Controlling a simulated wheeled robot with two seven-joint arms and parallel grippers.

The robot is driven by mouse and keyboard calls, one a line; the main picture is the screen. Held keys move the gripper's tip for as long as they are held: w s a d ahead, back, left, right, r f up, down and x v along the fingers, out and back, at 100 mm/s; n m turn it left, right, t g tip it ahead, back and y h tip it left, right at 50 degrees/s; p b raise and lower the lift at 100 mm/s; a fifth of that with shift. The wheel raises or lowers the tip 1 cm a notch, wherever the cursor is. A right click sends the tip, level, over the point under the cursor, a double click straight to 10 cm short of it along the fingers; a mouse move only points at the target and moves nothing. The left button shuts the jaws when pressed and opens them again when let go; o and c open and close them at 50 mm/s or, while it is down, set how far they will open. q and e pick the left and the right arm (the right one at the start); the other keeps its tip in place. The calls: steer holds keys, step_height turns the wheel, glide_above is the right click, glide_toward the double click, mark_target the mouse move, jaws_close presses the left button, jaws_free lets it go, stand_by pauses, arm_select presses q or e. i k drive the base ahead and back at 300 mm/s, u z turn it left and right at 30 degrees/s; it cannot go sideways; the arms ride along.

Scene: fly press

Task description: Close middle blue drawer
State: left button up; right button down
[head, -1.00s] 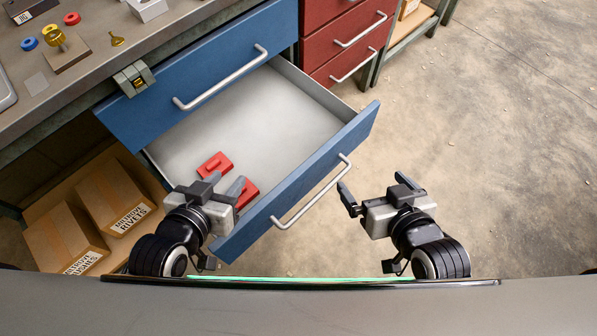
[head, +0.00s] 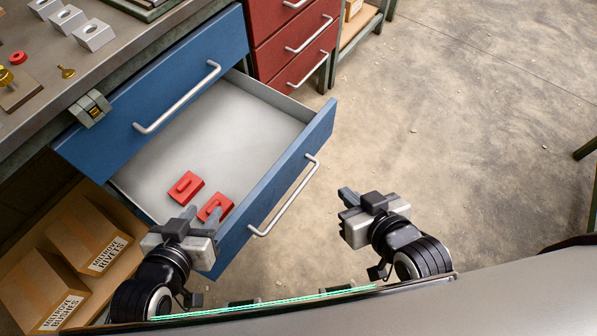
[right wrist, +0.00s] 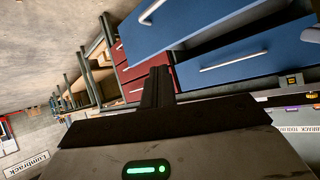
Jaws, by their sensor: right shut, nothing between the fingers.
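The open blue drawer (head: 275,188) is pulled well out below a closed blue drawer (head: 150,95). Its silver bar handle (head: 287,200) faces my side. Two red parts lie inside: one (head: 186,187) farther in, one (head: 216,207) nearer the front. My left gripper (head: 202,217) is at the drawer's near left corner, overlapping it in view; contact and finger opening are unclear. My right gripper (head: 347,197) is shut and empty, right of the handle and apart from it. In the right wrist view the open drawer (right wrist: 215,22) juts out and the right fingers (right wrist: 158,85) are together.
Red drawers (head: 285,45) stand beyond the blue ones. Cardboard boxes (head: 85,235) sit on a shelf at lower left. A latch block (head: 90,107) is at the bench edge, with metal blocks (head: 92,35) on top. The floor at right is clear.

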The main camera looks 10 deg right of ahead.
mark_target(248, 141)
steer(key=k, duration=0.8)
steer(key=u, duration=0.8)
steer(key=i, duration=0.5)
